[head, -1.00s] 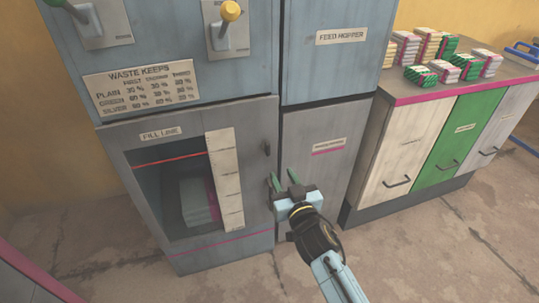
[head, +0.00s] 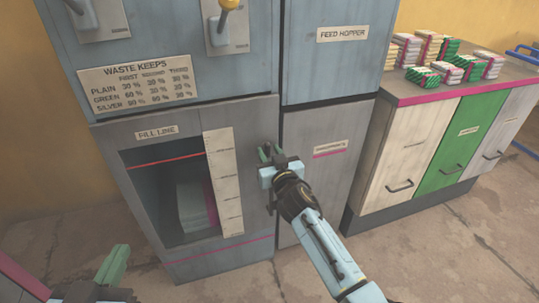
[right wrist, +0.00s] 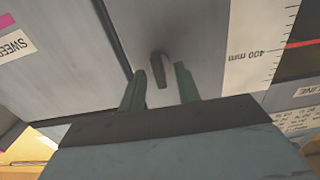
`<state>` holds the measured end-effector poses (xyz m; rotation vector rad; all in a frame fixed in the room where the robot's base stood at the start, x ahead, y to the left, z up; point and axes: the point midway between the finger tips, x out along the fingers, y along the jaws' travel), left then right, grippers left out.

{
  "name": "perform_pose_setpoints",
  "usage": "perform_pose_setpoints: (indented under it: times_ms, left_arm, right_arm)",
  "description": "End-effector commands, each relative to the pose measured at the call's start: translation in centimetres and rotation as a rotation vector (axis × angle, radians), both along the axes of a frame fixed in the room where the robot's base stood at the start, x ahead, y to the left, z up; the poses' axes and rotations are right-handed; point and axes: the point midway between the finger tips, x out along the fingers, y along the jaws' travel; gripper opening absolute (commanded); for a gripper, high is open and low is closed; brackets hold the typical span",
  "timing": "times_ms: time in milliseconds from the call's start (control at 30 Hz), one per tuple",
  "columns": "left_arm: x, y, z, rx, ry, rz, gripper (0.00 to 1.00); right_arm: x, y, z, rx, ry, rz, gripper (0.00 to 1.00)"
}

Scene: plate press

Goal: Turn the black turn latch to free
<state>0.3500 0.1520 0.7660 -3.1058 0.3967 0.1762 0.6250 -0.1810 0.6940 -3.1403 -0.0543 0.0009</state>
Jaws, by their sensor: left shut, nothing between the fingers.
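The black turn latch (right wrist: 159,68) shows in the right wrist view as a short dark bar on the grey door, between and just beyond the green fingertips of my right gripper (right wrist: 160,80). The fingers stand apart on either side of it, and I see no contact. In the head view my right gripper (head: 271,151) is at the right edge of the grey windowed door (head: 165,262) and hides the latch. My left gripper (head: 118,262) is shut and empty at the lower left, away from the door.
The door has a dark window with a pale stack (head: 192,205) inside and a scale strip (head: 224,185). A grey panel (head: 325,185) adjoins on the right. A cabinet (head: 405,160) with packs on top stands further right. The floor in front is clear.

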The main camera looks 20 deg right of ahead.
Motion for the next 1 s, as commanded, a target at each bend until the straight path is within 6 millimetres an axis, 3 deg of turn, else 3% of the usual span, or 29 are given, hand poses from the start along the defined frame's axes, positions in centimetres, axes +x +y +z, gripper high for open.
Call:
perform_pose_setpoints:
  times_ms: [400,667,1000]
  left_arm:
    - [0.11,-0.21,0.85,-0.014,-0.049,-0.003,0.00]
    - [0.11,-0.20,0.83,-0.014,-0.048,-0.003,0.00]
    - [0.12,-0.18,0.79,-0.013,-0.045,-0.003,0.00]
  right_arm:
    - [0.50,0.00,0.02,-0.001,0.000,0.000,0.33]
    - [0.49,0.00,0.02,-0.001,0.000,0.000,0.01]
    - [0.49,0.02,0.03,-0.020,-0.001,0.000,0.00]
